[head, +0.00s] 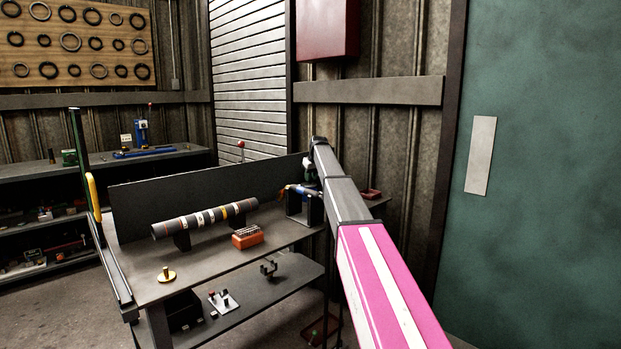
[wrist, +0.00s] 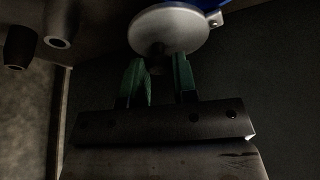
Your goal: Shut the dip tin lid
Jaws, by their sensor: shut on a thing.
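In the wrist view a round pale metal disc, which looks like the dip tin lid (wrist: 172,27), fills the top middle, tilted toward the camera. A dark knob shows at its lower edge. My gripper (wrist: 160,64) has its two green fingers at that knob, one on each side, shut on it. A blue edge, likely the dip tin (wrist: 210,4), shows behind the disc at the upper right with a small metal tab. In the head view my gripper (head: 308,170) is small, at the bench's far right end, beside a blue item (head: 296,189). My arm hides part of that area.
The workbench (head: 200,280) holds a long dark shaft (head: 205,219) on supports, an orange block (head: 247,237) and a brass piece (head: 166,274). A back panel (head: 190,202) rises behind them. A green door (head: 550,150) stands at the right.

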